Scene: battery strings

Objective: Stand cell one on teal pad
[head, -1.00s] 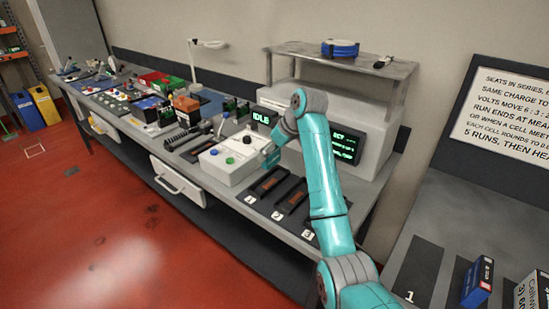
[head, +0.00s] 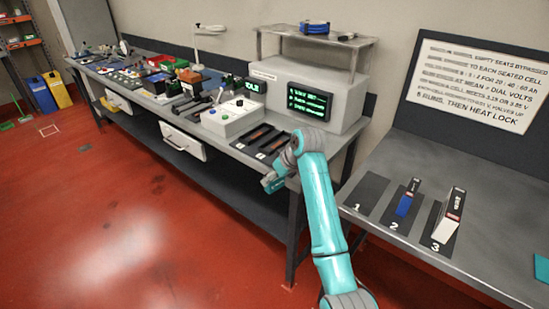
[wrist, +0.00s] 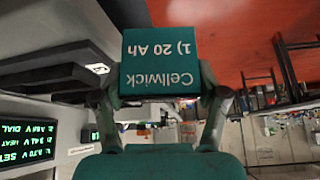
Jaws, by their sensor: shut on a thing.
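My gripper (wrist: 162,98) is shut on cell one (wrist: 160,62), a teal block reading "Cellwick 1) 20 Ah", upside down in the wrist view. In the head view my gripper (head: 273,182) is in front of the first bench's edge, over the aisle. The cell is hard to tell from my arm there. A teal patch (head: 542,268), likely the teal pad, shows at the right edge of the head view on the right bench, cut off by the frame. It looks bare where visible.
The right bench (head: 480,262) has dark strip 1 (head: 367,192) empty, a blue cell (head: 406,202) on strip 2 and a white cell (head: 449,220) on strip 3. A sign (head: 475,83) stands behind. The seats (head: 262,138) are on the first bench.

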